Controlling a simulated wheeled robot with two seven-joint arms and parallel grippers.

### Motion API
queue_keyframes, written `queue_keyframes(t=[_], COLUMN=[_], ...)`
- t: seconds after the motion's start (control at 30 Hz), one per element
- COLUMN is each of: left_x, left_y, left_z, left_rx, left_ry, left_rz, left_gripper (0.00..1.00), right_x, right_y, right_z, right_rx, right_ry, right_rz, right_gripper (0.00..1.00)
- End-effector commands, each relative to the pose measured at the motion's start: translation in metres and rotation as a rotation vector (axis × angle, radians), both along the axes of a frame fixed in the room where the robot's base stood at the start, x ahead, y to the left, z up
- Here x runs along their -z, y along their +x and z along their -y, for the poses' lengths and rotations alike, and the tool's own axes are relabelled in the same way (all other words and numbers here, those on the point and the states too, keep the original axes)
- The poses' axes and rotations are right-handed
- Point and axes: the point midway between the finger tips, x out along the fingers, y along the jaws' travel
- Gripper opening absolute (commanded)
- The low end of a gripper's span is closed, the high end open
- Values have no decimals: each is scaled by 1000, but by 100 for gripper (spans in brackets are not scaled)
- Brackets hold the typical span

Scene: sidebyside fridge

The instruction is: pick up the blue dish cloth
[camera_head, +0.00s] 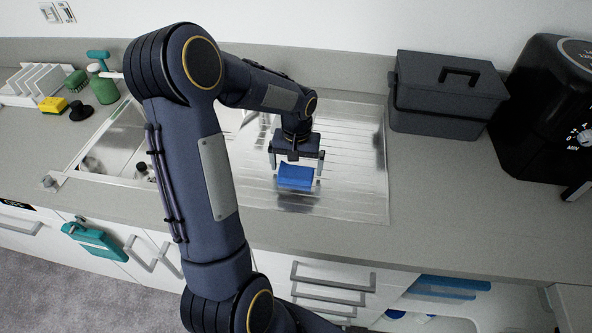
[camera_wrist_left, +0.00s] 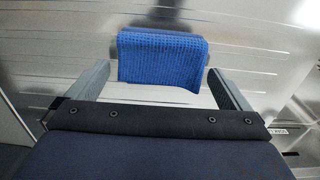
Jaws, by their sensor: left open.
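In the left wrist view the textured blue cloth (camera_wrist_left: 162,60) lies ahead of the gap between the two open fingers of my left gripper (camera_wrist_left: 162,85). The fingers stand to either side of it, and nothing is held between them. I cannot tell from these views whether the fingertips touch the cloth. My right gripper is not in view.
A dark grey box (camera_head: 445,95) and a black appliance (camera_head: 550,115) stand to the right. At the left are a dish rack (camera_head: 35,82), a yellow sponge (camera_head: 53,104), a green spray bottle (camera_head: 103,88) and a sink basin (camera_head: 115,145).

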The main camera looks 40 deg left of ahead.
Motion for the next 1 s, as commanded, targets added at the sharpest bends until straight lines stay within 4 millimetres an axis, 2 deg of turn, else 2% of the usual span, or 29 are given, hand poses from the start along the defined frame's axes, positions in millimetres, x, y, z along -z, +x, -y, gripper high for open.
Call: queue_keyframes(t=[0.1,0.33,0.6,0.67,0.87,1.0], left_x=[8,9,8,8,7,0], left_y=[0,0,0,0,0,1], left_z=[0,0,0,0,0,0], left_rx=[-1,-1,-1,0,-1,-1], left_ry=[-1,-1,-1,0,0,1], left_rz=[0,0,0,1,1,3], left_gripper=[100,99,64,61,60,60], right_x=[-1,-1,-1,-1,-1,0], right_y=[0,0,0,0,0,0], right_z=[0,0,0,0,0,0], right_rx=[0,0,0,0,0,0], right_ry=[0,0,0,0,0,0], right_rz=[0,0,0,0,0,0], right_gripper=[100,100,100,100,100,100])
